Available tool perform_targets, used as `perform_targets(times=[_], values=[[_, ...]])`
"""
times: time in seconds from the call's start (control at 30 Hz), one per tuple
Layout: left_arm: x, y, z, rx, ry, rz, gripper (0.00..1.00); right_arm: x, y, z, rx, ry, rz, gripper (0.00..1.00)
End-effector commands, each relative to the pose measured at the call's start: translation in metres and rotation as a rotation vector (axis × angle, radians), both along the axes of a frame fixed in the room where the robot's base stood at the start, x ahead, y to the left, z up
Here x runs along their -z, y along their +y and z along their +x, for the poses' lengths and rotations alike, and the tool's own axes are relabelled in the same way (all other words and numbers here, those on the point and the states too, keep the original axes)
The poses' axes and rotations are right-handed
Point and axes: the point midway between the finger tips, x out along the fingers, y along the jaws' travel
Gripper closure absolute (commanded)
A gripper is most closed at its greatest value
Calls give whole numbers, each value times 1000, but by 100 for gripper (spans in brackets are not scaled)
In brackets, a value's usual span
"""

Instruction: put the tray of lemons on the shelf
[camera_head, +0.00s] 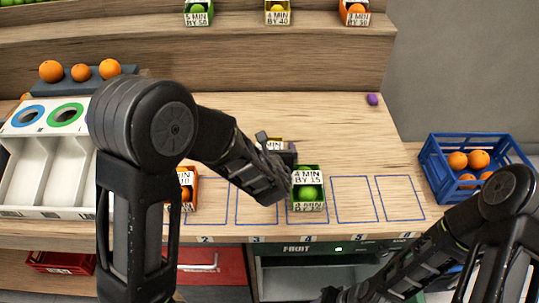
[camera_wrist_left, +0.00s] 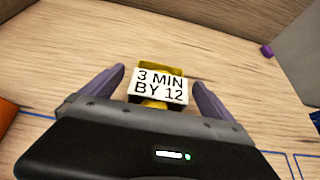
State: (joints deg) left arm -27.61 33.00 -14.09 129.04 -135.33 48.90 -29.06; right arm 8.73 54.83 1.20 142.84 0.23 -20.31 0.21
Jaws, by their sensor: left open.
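The yellow tray of lemons stands on the wooden counter; its "3 MIN BY 12" sign (camera_wrist_left: 160,88) faces me in the left wrist view. Only a sliver of yellow lemon shows below the sign. In the head view the tray (camera_head: 274,142) is mostly hidden behind my left gripper (camera_head: 277,153). My left gripper is open, with one finger on each side of the tray, and the fingers look apart from it. The wooden shelf (camera_head: 200,55) rises in steps at the back. My right arm comes in at lower right, and its gripper end (camera_head: 332,295) is cut off by the bottom edge.
A green lime tray (camera_head: 309,205) stands just in front of my left gripper. An orange tray (camera_head: 188,190) stands further left. Small trays line the upper shelf, including a yellow one (camera_head: 278,18). A blue crate of oranges (camera_head: 435,178) sits right. The counter's right back is mostly clear.

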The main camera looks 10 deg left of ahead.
Motion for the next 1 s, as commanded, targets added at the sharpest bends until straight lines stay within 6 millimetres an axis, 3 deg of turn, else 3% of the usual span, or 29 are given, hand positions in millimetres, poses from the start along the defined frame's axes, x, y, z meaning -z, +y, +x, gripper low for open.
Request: perform_targets(times=[1.0], values=[[-1, 0, 0, 0, -2, 0, 81, 0, 0, 0, 0, 0, 0, 66]])
